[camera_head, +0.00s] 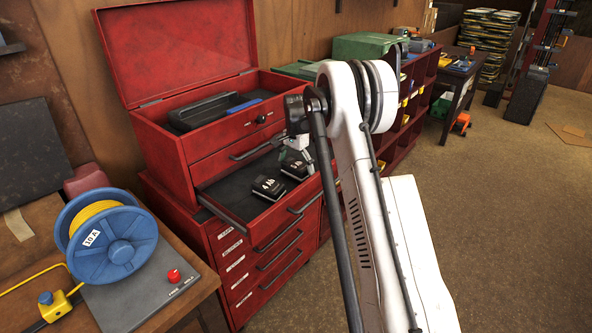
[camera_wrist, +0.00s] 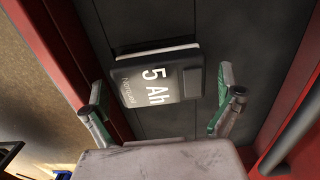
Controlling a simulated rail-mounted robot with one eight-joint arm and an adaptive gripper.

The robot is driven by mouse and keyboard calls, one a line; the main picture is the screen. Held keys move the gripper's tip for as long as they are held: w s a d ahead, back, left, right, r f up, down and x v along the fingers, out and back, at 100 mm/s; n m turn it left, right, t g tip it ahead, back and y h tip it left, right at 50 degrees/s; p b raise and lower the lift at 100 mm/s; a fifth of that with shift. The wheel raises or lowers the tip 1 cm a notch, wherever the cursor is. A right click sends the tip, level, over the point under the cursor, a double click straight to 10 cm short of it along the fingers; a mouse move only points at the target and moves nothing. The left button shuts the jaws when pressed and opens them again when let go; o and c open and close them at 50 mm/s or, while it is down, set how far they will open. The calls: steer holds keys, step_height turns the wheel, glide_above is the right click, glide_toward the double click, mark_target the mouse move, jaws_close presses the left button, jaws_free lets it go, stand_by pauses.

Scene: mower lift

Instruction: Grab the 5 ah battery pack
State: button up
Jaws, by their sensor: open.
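The 5 Ah battery pack (camera_wrist: 158,77) is black with a grey label reading "5 Ah". In the wrist view it lies flat on the dark drawer floor, slightly tilted in the picture. My gripper (camera_wrist: 165,98) is open, with its green-padded fingers apart on the left and right of the pack's near end; I see no contact. In the head view my gripper (camera_head: 299,155) is over the open drawer, close above the farther pack (camera_head: 295,169), whose label is hard to read. A second black pack marked "4 Ah" (camera_head: 268,187) lies nearer and to the left.
The packs lie in an open drawer of a red tool chest (camera_head: 270,263); the drawer's red walls (camera_wrist: 297,75) flank them. The raised lid (camera_head: 180,50) stands behind. A blue cable reel (camera_head: 110,237) sits on a bench at left. Open floor (camera_head: 500,220) lies at right.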

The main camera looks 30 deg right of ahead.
steer(key=shift+f, duration=1.05)
steer(key=c, duration=1.4)
